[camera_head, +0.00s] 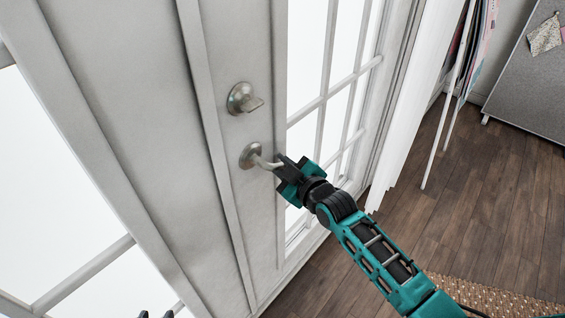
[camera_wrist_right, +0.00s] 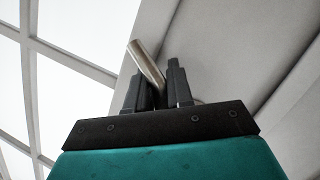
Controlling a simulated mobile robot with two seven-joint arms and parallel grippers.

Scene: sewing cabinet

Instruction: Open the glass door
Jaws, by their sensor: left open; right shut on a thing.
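My right gripper (camera_head: 280,170) is shut on the free end of the lever. In the right wrist view the lever (camera_wrist_right: 147,62) slants between the two dark fingers, and its tip sticks out beyond them.
A white frame with more glass panes (camera_head: 85,270) stands to the left. White hanging blinds (camera_head: 425,90) are to the right of the door. A grey board (camera_head: 535,75) stands at the upper right. The wooden floor (camera_head: 480,190) is mostly clear, with a woven rug (camera_head: 500,300) at lower right.

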